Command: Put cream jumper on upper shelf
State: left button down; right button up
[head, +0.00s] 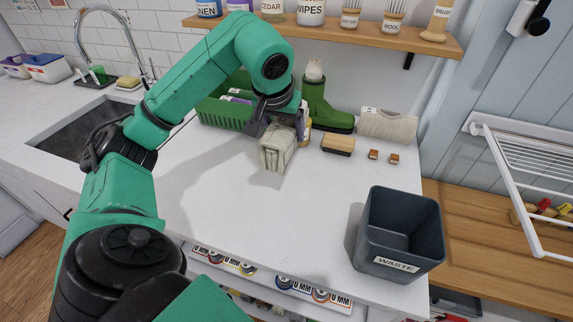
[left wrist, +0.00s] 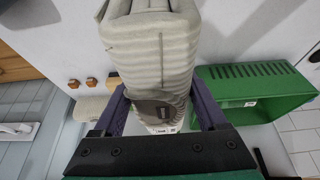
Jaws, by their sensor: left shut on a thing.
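The cream jumper (head: 273,155) is a folded, ribbed bundle at the back middle of the white counter. My left gripper (head: 285,122) is shut on it from above, with the bundle hanging below the fingers. In the left wrist view the jumper (left wrist: 150,50) fills the space between the purple fingers of the gripper (left wrist: 160,108), and a small label shows on its near end. I cannot tell whether its underside touches the counter. A wooden wall shelf (head: 330,36) runs above the counter with jars and brushes on it. My right gripper is not in view.
Behind the jumper are a green crate (head: 225,115) and a green boot-shaped object (head: 325,112). To their right are a cream ribbed roll (head: 387,123), a wooden brush (head: 338,145) and two small blocks. A waste bin (head: 400,235) stands front right. The counter's middle is clear.

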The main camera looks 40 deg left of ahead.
pick_arm(q)
jog(key=x, duration=0.4)
jog(key=s+x, duration=0.1)
jog(key=x, duration=0.1)
jog(key=shift+s+d+f, duration=0.1)
jog(key=shift+d+f, duration=0.15)
jog(key=shift+f, duration=0.05)
notch_tip(320, 180, down, 2)
jog(key=shift+f, duration=0.25)
notch_tip(320, 180, down, 2)
jog(key=shift+d+f, duration=0.1)
jog(key=shift+f, duration=0.15)
jog(key=shift+c, duration=1.4)
grip_release()
jog(key=shift+f+b, duration=0.1)
jog(key=shift+b, duration=0.2)
jog(key=shift+o, duration=1.4)
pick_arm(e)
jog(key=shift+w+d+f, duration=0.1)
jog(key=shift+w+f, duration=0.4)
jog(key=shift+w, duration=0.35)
pick_arm(q)
jog(key=shift+r, duration=0.2)
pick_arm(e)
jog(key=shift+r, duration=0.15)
